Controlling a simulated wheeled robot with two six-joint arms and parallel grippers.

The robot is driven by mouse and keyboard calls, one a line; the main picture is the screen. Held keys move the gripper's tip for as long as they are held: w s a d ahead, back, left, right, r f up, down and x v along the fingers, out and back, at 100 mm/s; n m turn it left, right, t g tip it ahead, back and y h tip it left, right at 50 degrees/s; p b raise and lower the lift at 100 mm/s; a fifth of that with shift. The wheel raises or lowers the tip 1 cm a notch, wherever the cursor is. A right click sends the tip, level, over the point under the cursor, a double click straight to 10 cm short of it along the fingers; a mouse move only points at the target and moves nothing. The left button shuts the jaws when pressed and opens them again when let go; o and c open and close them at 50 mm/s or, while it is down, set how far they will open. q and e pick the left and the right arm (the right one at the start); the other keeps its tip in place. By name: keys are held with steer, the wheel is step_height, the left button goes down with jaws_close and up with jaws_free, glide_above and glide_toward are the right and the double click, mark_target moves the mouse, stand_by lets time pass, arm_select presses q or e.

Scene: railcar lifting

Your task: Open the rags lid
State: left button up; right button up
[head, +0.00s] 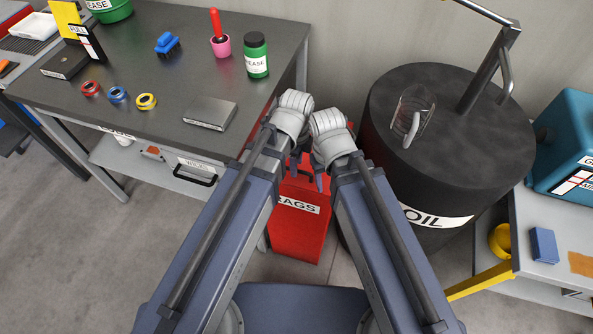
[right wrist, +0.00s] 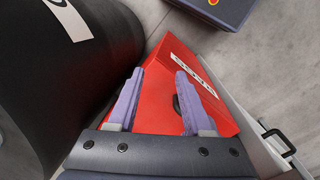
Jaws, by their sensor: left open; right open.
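The red rags bin (head: 301,236) stands on the floor between the workbench and the oil drum, its white RAGS label facing me. In the head view its upper part and lid are mostly hidden behind my wrists. My left gripper (head: 298,150) is at the bin's top, its fingers largely covered by its wrist. My right gripper (head: 318,172) is beside it, pointing down. In the right wrist view, the right gripper's purple fingers (right wrist: 157,103) are spread over the red bin (right wrist: 168,60) with nothing clamped between them. A dark round spot shows beside one finger.
The black oil drum (head: 440,130) stands close on the right, with a clear jar (head: 413,112) on top. The grey workbench (head: 140,75) on the left holds tape rolls, a green grease jar (head: 257,55) and a flat grey box (head: 210,113). Floor at lower left is clear.

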arm_select(q)
steer(key=shift+f, duration=0.6)
steer(key=shift+r, duration=0.1)
steer(key=shift+c, duration=0.2)
jaws_close()
stand_by(0.7)
